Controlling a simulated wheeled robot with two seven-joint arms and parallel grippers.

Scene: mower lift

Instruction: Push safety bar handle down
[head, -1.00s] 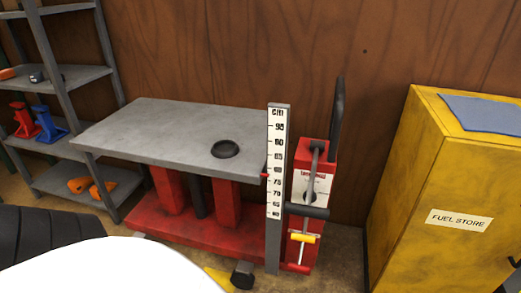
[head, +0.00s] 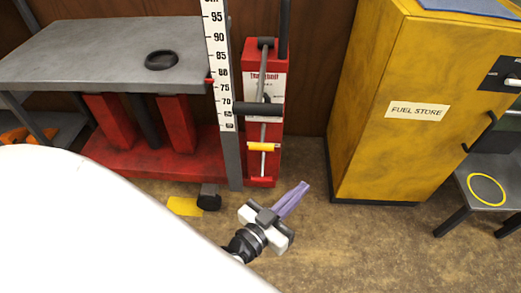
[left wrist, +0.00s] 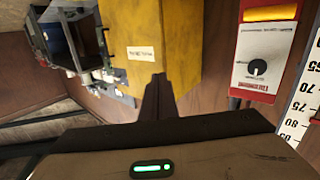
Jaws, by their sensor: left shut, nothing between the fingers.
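The red lift post (head: 262,178) carries a white panel, a grey rod, a black crossbar (head: 258,108) and a yellow grip (head: 263,147) low on the front. I take the yellow grip for the safety bar handle, but cannot be sure. My left gripper (head: 304,186) is shut and empty, low to the right of the post and apart from it. In the left wrist view, the shut fingers (left wrist: 158,80) point toward the yellow cabinet, and the post with its yellow grip (left wrist: 270,13) appears upside down at the upper right. My right gripper is out of view.
A grey lift table (head: 100,55) on a red base stands left of the post, with a white height scale (head: 217,65) between them. A yellow fuel store cabinet (head: 390,145) stands at the right, beside a grey stool (head: 480,170). Floor is clear between post and cabinet.

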